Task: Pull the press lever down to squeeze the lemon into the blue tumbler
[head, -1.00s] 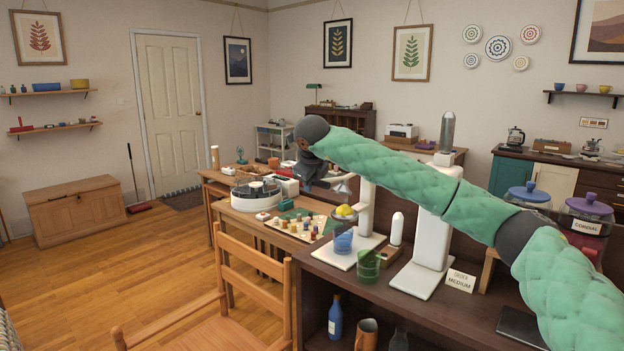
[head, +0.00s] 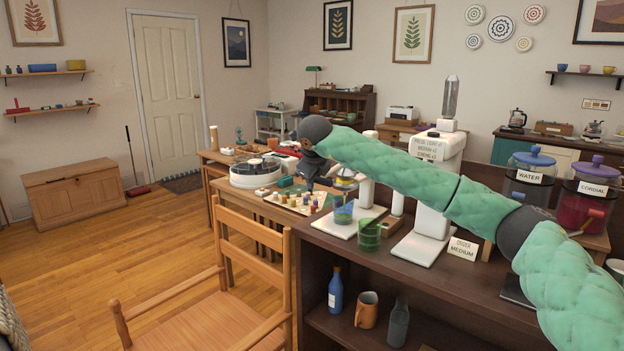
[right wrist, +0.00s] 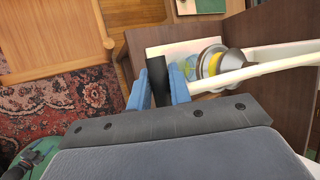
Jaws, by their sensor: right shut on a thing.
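My right gripper (head: 318,182) is at the left end of the lemon press. In the right wrist view its two blue fingers (right wrist: 160,92) are shut on the black grip (right wrist: 157,78) of the press lever (right wrist: 255,72), a long white bar. The metal press cone (head: 344,174) sits down against the yellow lemon (head: 345,184), touching or nearly so. The blue tumbler (head: 343,208) stands upright on the white press base (head: 372,213) below, with some yellowish liquid low in it. My left gripper is not in view.
A green tumbler (head: 369,236) stands just in front of the press. A white machine (head: 432,190) and an "Order medium" card (head: 462,248) are to the right. Water (head: 528,176) and cordial (head: 588,196) jars stand further right. A wooden chair (head: 225,290) is at front left.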

